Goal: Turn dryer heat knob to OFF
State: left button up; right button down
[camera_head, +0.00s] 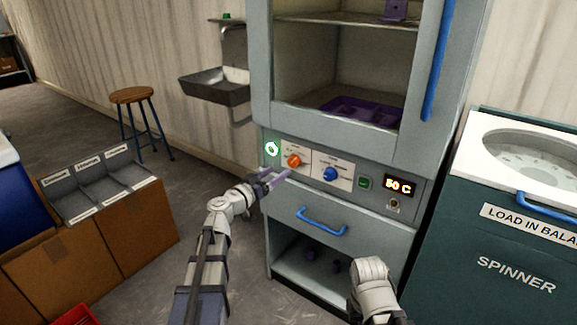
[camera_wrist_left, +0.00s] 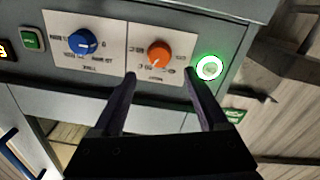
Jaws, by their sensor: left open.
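The dryer (camera_head: 340,120) is a grey cabinet with a control panel below its window. An orange knob (camera_head: 293,161) and a blue knob (camera_head: 330,173) sit on white labelled plates. My left gripper (camera_head: 277,178) is open and empty, just below and in front of the orange knob. In the left wrist view, the orange knob (camera_wrist_left: 159,55) shows between and beyond the fingertips (camera_wrist_left: 160,77), apparently untouched. The blue knob (camera_wrist_left: 82,42) is to its left. My right gripper is out of view.
A lit display (camera_head: 398,186) reads 50 C beside a green switch (camera_head: 364,183). A glowing green round light (camera_head: 271,149) is left of the orange knob. A blue drawer handle (camera_head: 322,219) sticks out below. The spinner (camera_head: 510,230) stands at right, cardboard boxes (camera_head: 90,245) at left.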

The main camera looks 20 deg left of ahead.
aim_at(291, 162)
pick_arm(q)
jog(key=x, duration=0.6)
jog(key=shift+w+d, duration=0.1)
jog(key=shift+w, duration=0.25)
grip_shut()
